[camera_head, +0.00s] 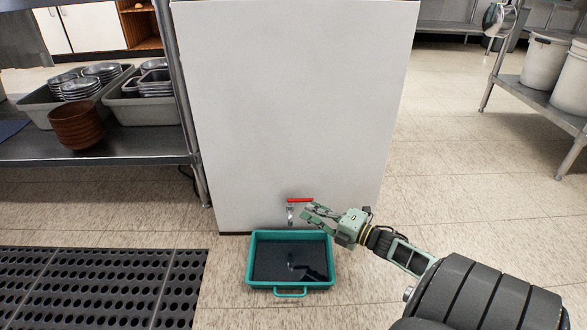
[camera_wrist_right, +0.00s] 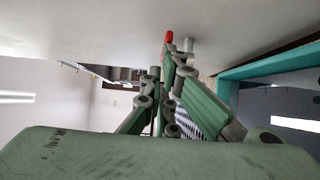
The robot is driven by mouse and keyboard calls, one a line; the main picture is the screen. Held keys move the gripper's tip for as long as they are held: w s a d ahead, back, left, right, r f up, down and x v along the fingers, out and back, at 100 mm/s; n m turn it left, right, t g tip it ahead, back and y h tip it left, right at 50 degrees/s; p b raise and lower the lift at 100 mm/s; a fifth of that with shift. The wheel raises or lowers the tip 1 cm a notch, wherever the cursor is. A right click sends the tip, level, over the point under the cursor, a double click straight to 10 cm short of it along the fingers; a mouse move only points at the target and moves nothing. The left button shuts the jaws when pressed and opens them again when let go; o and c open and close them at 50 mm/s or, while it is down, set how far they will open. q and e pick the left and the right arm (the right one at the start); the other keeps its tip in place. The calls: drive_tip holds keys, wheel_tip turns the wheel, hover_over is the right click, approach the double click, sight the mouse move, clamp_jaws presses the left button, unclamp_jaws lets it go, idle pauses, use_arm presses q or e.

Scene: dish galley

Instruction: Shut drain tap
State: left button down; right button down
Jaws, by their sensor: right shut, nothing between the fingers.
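The drain tap has a red lever (camera_head: 300,200) that lies level and points right, above a metal spout (camera_head: 291,213) low on the front of a white cabinet. In the right wrist view the red lever end (camera_wrist_right: 169,37) shows beyond the fingertips, with a metal piece of the tap (camera_wrist_right: 188,46) beside it. My right gripper (camera_head: 308,212) is shut and empty, just below and in front of the lever. I cannot tell whether it touches the lever. Its fingers (camera_wrist_right: 168,72) also show in the wrist view. My left gripper is out of view.
A teal tray (camera_head: 251,262) holding dark liquid sits on the floor under the tap. The white cabinet (camera_head: 290,100) stands behind. A steel shelf (camera_head: 100,150) with tubs and pans is at left, a black mat (camera_head: 100,285) at front left.

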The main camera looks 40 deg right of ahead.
idle(0.3)
drive_tip(key=s+d, duration=0.2)
drive_tip(key=s, duration=0.9)
drive_tip(key=shift+s, duration=0.4)
